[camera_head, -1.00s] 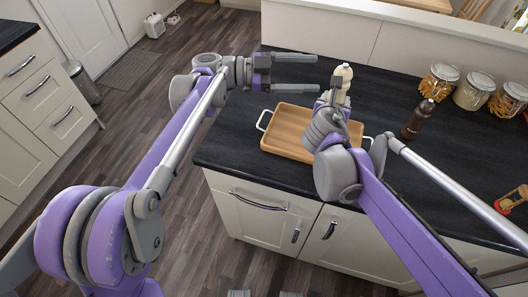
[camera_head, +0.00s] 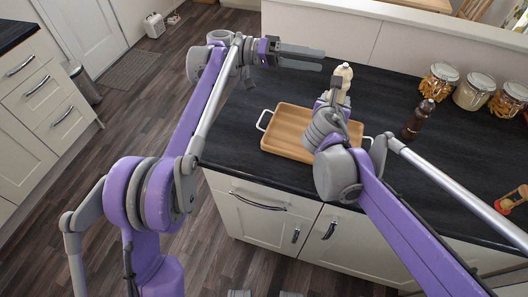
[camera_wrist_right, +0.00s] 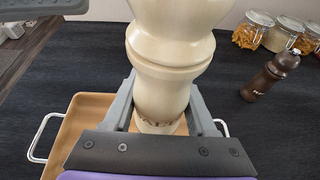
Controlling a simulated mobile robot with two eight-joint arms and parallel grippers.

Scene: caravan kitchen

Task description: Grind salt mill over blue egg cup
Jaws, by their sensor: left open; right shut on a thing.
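The cream salt mill (camera_head: 345,73) stands upright in my right gripper (camera_head: 335,100), over the wooden tray. The right wrist view shows the salt mill (camera_wrist_right: 175,50) large, with the two fingers of the right gripper (camera_wrist_right: 163,105) closed on its lower body. My left gripper (camera_head: 302,56) is open and empty, to the left of the mill's top and apart from it. A grey part, likely of my left gripper, shows at the top left of the right wrist view. I see no blue egg cup; my right arm and the mill hide part of the tray.
The wooden tray (camera_head: 285,133) with white handles lies near the counter's front edge. A dark brown mill (camera_head: 418,119) stands to its right. Several glass jars (camera_head: 474,90) line the back right. A red and wooden item (camera_head: 512,199) lies far right. Dark counter (camera_head: 455,150) is clear between.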

